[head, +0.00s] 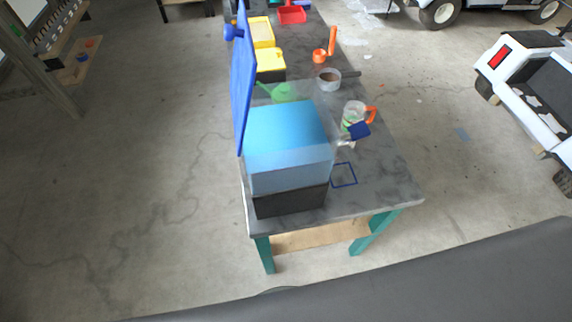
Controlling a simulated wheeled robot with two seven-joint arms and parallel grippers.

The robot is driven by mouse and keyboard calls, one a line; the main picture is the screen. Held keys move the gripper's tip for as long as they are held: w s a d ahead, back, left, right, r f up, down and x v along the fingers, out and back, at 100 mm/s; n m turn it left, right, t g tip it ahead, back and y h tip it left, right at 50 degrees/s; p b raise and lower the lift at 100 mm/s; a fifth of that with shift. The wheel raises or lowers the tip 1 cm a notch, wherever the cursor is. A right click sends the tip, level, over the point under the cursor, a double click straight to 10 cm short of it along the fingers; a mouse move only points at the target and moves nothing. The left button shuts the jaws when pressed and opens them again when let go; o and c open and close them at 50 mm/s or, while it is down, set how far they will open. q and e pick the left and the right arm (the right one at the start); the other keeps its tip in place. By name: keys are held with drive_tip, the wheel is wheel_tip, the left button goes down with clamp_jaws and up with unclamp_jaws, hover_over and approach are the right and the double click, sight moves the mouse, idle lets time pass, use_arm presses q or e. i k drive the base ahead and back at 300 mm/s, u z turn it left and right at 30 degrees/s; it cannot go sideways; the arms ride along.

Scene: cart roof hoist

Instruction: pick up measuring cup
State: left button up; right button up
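A clear cup with green on its side and an orange handle (353,113) stands near the right edge of the grey table. An orange scoop-like cup (319,56) with an upright orange handle stands farther back on the same table. I cannot tell for certain which of these is the measuring cup. Neither of my grippers shows in the head view.
The grey table (385,187) has teal legs. At its near left stands a clear blue-tinted box on a black base (290,201) with a raised blue lid (243,85). A blue-ended object (358,131), round container (328,79) and blue square outline (344,174) are nearby.

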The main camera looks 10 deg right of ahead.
sight(355, 111)
drive_tip(key=u, duration=1.85)
drive_tip(key=k, duration=1.05)
drive_tip(key=z, duration=1.2)
drive_tip(key=i, duration=0.5)
